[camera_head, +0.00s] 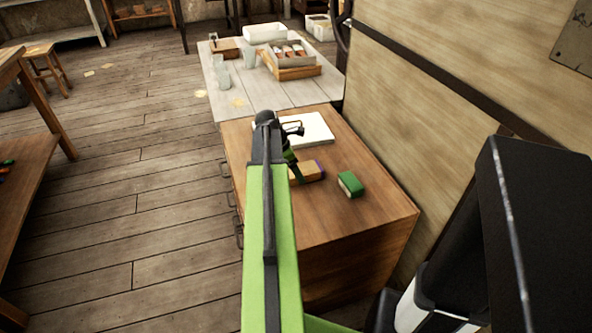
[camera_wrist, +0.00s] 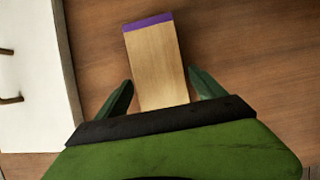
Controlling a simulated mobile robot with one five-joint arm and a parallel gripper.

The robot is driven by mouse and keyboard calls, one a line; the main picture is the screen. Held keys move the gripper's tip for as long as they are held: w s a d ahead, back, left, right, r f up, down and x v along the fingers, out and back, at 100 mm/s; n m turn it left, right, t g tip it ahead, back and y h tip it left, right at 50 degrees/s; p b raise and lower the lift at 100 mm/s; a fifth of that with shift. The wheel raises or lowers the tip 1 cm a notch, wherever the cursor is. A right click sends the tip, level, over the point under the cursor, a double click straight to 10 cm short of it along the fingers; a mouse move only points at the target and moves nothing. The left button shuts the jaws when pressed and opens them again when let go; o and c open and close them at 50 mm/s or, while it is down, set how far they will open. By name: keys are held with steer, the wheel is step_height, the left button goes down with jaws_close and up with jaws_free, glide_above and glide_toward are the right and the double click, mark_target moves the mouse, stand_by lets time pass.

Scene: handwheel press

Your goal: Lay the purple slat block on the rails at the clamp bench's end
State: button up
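The purple slat block (camera_wrist: 154,52), a pale wooden block with a purple far end, lies flat on the brown cabinet top in the wrist view. In the head view the block (camera_head: 309,171) shows partly, just right of my gripper (camera_head: 294,169). In the wrist view my gripper (camera_wrist: 160,78) is open, with one finger on each side of the block's near part. A gap shows beside the fingers; whether they are at the block's height I cannot tell. My gripper's body hides the block's near end. I cannot make out the clamp bench's rails.
A green-topped block (camera_head: 350,184) lies to the right on the cabinet top (camera_head: 350,222). A white board with a dark handle (camera_head: 314,128) lies behind. A pale table (camera_head: 222,98) beyond holds a wooden tray (camera_head: 293,70) and jars.

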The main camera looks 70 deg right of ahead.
steer(key=shift+o, duration=0.4)
steer(key=shift+r, duration=0.25)
steer(key=p+v, duration=1.1)
steer(key=v, duration=0.1)
steer(key=shift+p, duration=0.3)
